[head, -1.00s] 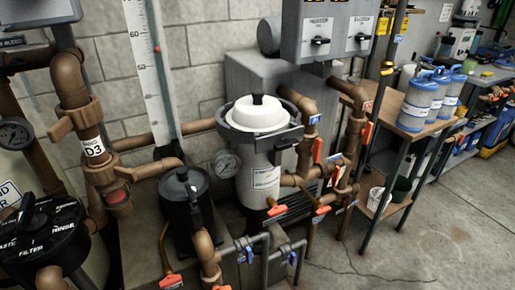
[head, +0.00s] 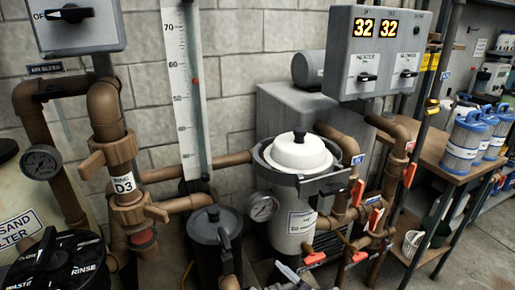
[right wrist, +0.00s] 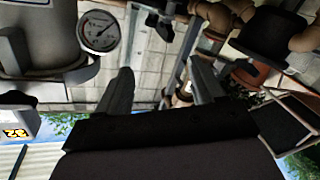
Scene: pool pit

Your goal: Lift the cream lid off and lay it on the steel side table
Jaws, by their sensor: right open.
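The cream lid (head: 297,154), a round dome with a black knob (head: 299,136), sits on top of the grey cylindrical canister (head: 291,222). A dark grey collar with a handle (head: 325,184) surrounds its rim. My right gripper (right wrist: 158,76) shows in the right wrist view with its two fingers apart and nothing between them. That view looks upside down, with the canister body (right wrist: 42,40) at upper left, beside the fingers and apart from them. In the head view I cannot clearly make out the right gripper. My left gripper is not in view. I cannot identify a steel side table.
A pressure gauge (head: 263,208) sticks out left of the canister. Brown pipes with red-orange handles (head: 358,192) crowd its right side. A black lidded pot (head: 214,240) stands at left. A control box (head: 375,55) hangs above. A wooden-topped bench (head: 430,155) holds blue-and-white cartridges (head: 465,142).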

